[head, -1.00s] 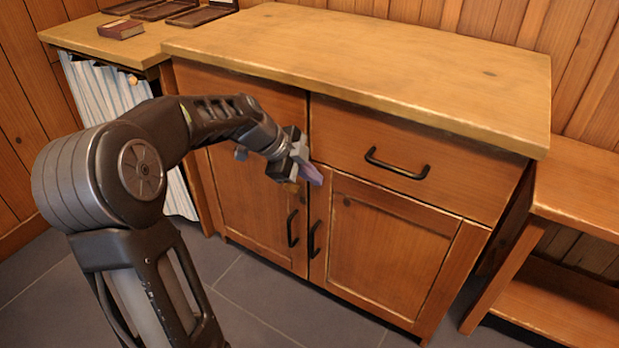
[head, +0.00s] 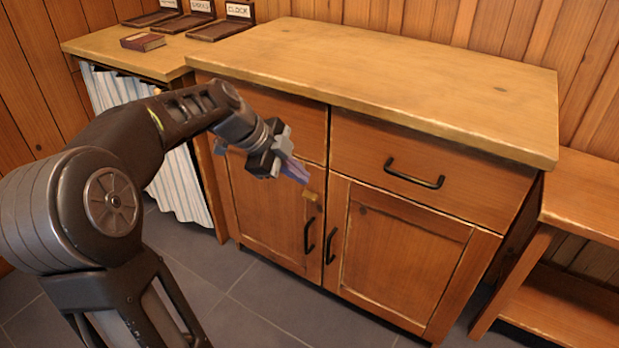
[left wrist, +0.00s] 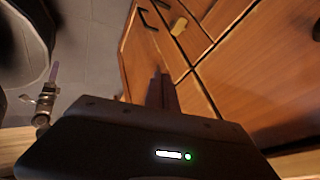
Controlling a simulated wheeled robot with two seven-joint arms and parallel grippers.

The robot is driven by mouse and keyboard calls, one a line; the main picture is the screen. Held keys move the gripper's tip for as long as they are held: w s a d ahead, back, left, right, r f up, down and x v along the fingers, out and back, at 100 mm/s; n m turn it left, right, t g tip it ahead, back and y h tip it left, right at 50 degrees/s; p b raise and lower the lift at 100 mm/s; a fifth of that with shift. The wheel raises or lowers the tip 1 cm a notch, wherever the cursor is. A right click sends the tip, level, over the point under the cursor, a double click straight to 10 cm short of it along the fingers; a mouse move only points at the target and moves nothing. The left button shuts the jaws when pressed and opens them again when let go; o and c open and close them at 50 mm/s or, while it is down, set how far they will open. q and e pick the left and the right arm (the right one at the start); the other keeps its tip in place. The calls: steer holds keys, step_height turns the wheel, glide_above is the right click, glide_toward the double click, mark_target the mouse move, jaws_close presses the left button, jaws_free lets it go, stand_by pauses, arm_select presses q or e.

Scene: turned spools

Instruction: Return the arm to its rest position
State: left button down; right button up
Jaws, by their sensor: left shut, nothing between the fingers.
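My left gripper (head: 297,171) hangs in front of the cabinet's upper left part, with its purple fingers shut and nothing between them. In the left wrist view its fingers (left wrist: 161,90) point toward the cabinet front. Another gripper with a purple finger, apparently my right one (left wrist: 52,85), shows small at the left of that view; its opening is unclear. The right gripper is not in the head view.
The cabinet (head: 400,260) has closed doors, a closed drawer and a small yellowish turn piece (head: 311,196) near the door seam. Its top (head: 380,75) is bare. A side table (head: 105,48) holds a book (head: 142,41) and trays (head: 220,30). A low shelf (head: 590,195) stands at right.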

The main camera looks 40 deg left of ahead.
arm_select(q)
steer(key=shift+s+r, duration=0.15)
stand_by(0.5)
steer(key=d+f+n+g, duration=0.2)
steer(key=d+f+n, duration=0.35)
steer(key=f, duration=0.85)
steer(key=d+f+n+g, duration=0.1)
steer(key=d+f+n, duration=0.2)
steer(key=d+f, duration=0.85)
steer(key=s+d+f+n+g, duration=0.2)
steer(key=s+d+f+n, duration=0.6)
steer(key=s+d+f, duration=0.75)
steer(key=s+r+p, duration=0.2)
steer(key=r+p, duration=1.3)
steer(key=p, duration=0.1)
steer(key=s+r+p, duration=0.2)
steer(key=r+p, duration=1.4)
steer(key=shift+d+r+g+h+p, duration=0.15)
steer(key=shift+d+g+h+p, duration=0.15)
steer(key=shift+d+p, duration=0.1)
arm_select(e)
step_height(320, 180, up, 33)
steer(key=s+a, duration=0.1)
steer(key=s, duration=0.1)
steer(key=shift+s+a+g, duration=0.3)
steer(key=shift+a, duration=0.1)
